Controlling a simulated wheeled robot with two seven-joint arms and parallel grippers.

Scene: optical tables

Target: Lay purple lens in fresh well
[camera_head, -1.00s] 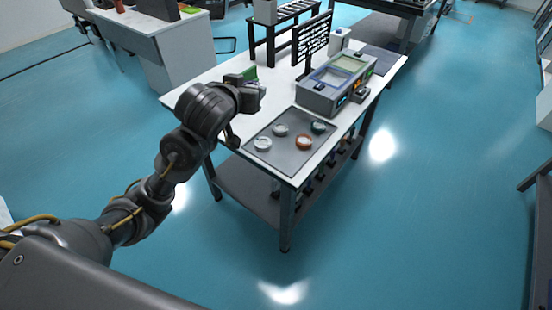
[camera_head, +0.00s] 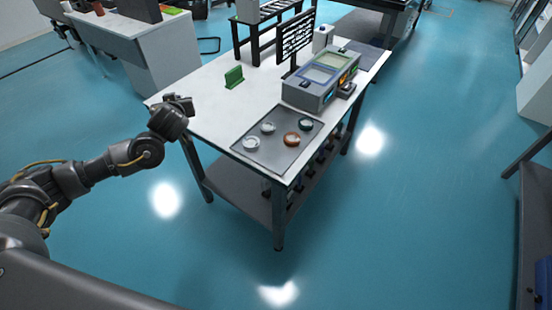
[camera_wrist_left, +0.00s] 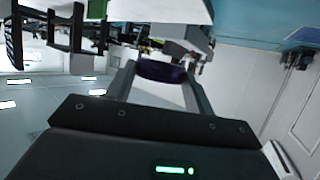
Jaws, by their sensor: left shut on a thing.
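The lens is hidden in the head view. A grey box (camera_head: 310,93) on the table has two wells in its top, one with a blue rim (camera_head: 319,74) and one with a green-tinted rim (camera_head: 334,59). I cannot tell from the picture which is the fresh well. My right gripper is not in view.
A grey tray (camera_head: 269,157) with several round pieces lies at the table's near end. The white tabletop (camera_head: 205,110) is clear at left.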

